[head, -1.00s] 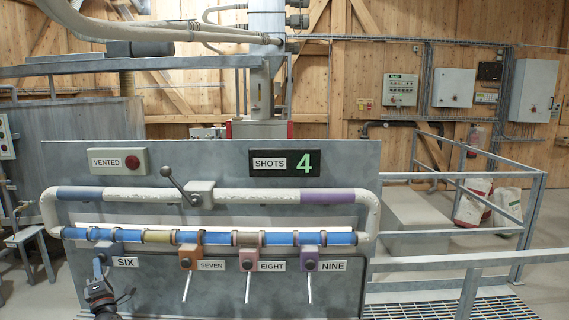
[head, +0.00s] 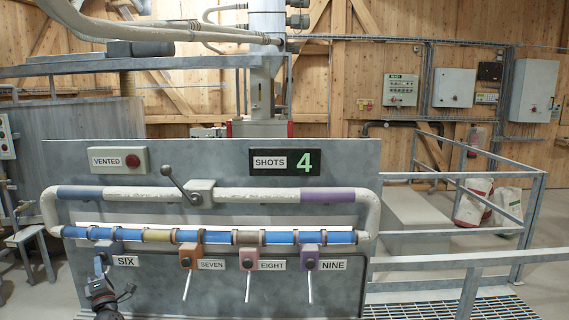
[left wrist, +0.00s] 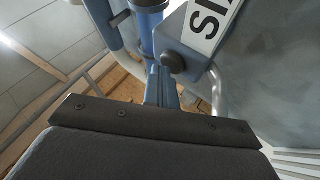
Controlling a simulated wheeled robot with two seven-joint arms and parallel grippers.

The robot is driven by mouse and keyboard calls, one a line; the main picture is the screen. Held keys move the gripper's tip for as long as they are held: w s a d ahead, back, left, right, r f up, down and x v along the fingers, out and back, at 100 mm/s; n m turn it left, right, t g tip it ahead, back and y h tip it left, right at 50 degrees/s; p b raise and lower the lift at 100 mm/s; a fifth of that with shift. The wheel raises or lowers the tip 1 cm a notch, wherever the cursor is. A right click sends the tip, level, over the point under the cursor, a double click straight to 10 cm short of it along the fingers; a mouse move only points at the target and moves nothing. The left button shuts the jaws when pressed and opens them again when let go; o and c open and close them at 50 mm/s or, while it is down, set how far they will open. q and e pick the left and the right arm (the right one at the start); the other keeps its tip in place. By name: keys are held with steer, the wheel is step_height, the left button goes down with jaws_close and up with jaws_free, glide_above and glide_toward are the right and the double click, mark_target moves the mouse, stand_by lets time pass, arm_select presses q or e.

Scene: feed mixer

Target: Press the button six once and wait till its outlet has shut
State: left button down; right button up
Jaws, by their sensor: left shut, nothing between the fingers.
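The panel (head: 220,165) carries four labelled stations along a blue pipe. Station six has a blue-grey block (head: 112,247) and a SIX label (head: 126,261), also partly seen in the left wrist view (left wrist: 210,22). Its round dark button (left wrist: 172,62) shows in the left wrist view; in the head view my gripper largely covers it. My left gripper (head: 99,266) is shut and empty, its tips at or just below the button; I cannot tell whether they touch. Six's outlet is mostly hidden in the head view, so its state is unclear. My right gripper is not in view.
Buttons seven (head: 186,262), eight (head: 248,264) and nine (head: 310,264) stand to the right, with thin white spouts below. The SHOTS display (head: 304,162) reads 4. A lever (head: 180,186) and railings (head: 470,262) are nearby.

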arm_select(q)
steer(key=shift+w+r, duration=0.15)
steer(key=shift+r, duration=0.05)
stand_by(0.4)
steer(key=shift+s+f, duration=0.15)
steer(key=shift+s, duration=0.05)
steer(key=s+p, duration=0.1)
steer(key=s, duration=0.5)
steer(key=shift+a, duration=0.2)
stand_by(0.3)
stand_by(0.4)
